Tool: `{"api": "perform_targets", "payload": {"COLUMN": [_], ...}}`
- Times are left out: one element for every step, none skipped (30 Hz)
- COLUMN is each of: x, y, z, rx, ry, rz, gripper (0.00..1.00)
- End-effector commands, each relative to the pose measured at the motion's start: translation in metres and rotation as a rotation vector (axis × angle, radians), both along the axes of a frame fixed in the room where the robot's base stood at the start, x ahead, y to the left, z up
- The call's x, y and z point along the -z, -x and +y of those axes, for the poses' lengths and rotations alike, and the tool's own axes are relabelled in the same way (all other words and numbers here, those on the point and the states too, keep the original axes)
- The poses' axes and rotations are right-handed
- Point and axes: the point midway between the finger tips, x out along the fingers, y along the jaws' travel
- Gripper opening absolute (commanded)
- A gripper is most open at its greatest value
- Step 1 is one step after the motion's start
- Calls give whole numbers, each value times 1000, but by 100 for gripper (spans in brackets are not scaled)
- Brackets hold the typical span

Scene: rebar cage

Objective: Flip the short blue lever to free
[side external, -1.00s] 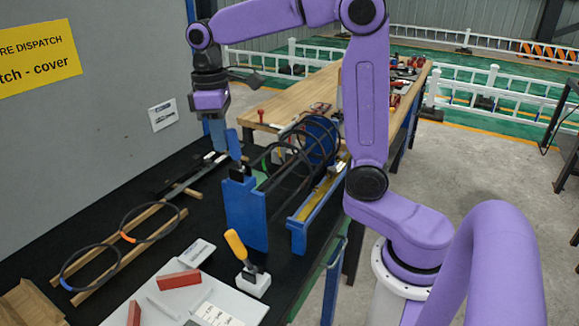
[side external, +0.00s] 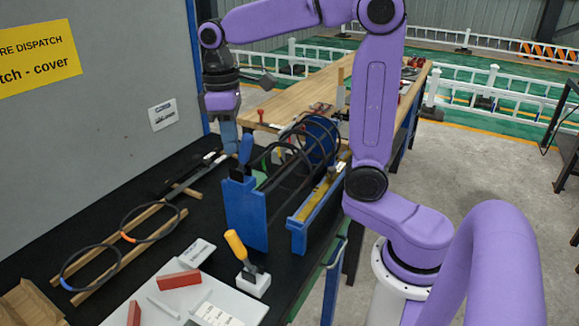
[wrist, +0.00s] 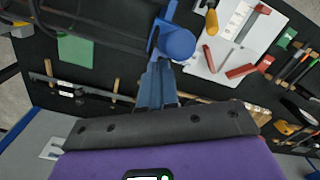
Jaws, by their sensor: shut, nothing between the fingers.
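The short blue lever (side external: 245,150) stands on a dark pivot at the top of the blue end plate (side external: 245,212) and tilts slightly right in the side view. In the wrist view its rounded blue end (wrist: 178,42) shows just beyond my fingertips. My gripper (side external: 230,148) points down, shut and empty, close on the left of the lever. In the wrist view my gripper (wrist: 157,70) looks very near the lever or touching it; I cannot tell which. Any free or lock marking is too small to read.
Dark rebar rings (side external: 292,160) and a blue drum (side external: 320,138) lie behind the plate. Two rings lie on a wooden rack (side external: 125,245) at left. A grey panel (side external: 90,120) bounds the left side.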

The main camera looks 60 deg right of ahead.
Motion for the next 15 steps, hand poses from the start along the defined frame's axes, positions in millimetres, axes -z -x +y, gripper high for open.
{"api": "perform_targets", "payload": {"x": [0, 0, 0, -1, -2, -4, -6, -8, -10, -12, -14, -17, -19, -21, -24], "y": [0, 0, 0, 0, -1, -1, -2, -3, -4, -4, -5, -6, -6, -7, -8], "z": [0, 0, 0, 0, 0, 0, 0, 0, 0, 0, 0, 0, 0, 0, 0], "rx": [0, 0, 0, 0, 0, 0, 0, 0, 1, 1, 1, 1, 1, 1, 1], "ry": [0, 0, 0, 0, 0, 0, 0, -1, 0, -1, -1, -1, 0, -1, 0], "rz": [0, 0, -1, -1, -1, -1, -1, -3, -2, -2, -2, -3, -2, -2, -2], "gripper": [0, 0, 0, 0, 0, 0, 0, 0, 0, 0, 0, 0, 0, 0, 0]}}
